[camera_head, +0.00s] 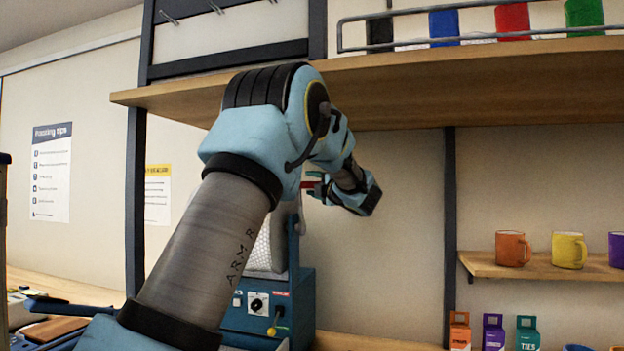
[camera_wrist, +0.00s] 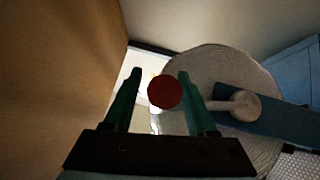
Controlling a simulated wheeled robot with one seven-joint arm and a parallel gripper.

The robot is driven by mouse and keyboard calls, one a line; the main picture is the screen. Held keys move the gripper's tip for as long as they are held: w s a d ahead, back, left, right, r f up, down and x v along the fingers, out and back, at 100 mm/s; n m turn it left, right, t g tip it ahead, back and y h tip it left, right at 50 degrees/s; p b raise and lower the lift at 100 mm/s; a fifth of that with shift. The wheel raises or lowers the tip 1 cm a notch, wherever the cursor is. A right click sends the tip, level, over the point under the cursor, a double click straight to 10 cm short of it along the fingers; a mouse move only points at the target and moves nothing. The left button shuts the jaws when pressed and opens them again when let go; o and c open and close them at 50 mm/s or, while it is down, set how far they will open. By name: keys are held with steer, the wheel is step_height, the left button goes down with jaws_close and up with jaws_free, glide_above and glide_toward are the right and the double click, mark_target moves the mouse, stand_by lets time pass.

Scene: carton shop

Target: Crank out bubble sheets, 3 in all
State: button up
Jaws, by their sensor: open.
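The bubble-wrap machine (camera_head: 265,312) has a blue body with a dial and stands on the bench behind my arm. A whitish roll of bubble wrap (camera_head: 264,245) sits on it, partly hidden by my arm. In the wrist view the roll's round end (camera_wrist: 215,65) lies behind a blue bracket (camera_wrist: 275,122) with a pale round hub. My gripper (camera_wrist: 160,74) is open, its two green fingers on either side of a round red crank knob (camera_wrist: 164,92). A gap shows beside the knob; contact cannot be told. A bit of red shows near my wrist in the head view.
A wooden shelf (camera_head: 420,90) runs just above my arm, with coloured bins behind a rail. A lower shelf (camera_head: 540,267) at right holds an orange, a yellow and a purple mug. Small boxes (camera_head: 493,332) stand below it. Dark uprights flank the machine.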

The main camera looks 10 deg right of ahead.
steer(key=shift+w+a, duration=0.1)
steer(key=shift+w, duration=0.1)
steer(key=shift+c, duration=0.2)
jaws_close()
stand_by(1.2)
